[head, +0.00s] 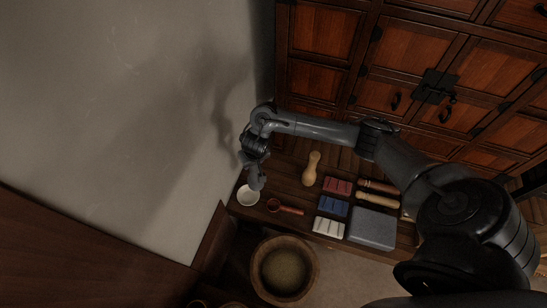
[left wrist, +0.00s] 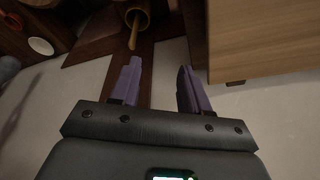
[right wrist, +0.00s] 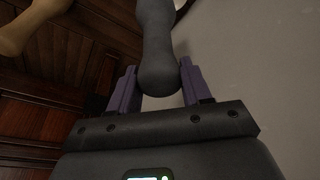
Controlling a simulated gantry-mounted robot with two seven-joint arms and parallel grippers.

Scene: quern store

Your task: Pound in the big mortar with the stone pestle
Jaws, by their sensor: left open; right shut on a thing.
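The stone pestle (right wrist: 157,50) is dark grey with a rounded end. My right gripper (right wrist: 157,88) is shut on it; in the head view the pestle (head: 257,181) hangs just above or at the small white bowl (head: 244,203), and I cannot tell whether they touch. A big round wooden mortar (head: 255,272) with grainy brownish-green contents stands lower, in front of the bench. My left gripper (left wrist: 158,75) is open and empty; it shows only in the left wrist view.
A wall stands left, a cabinet behind.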

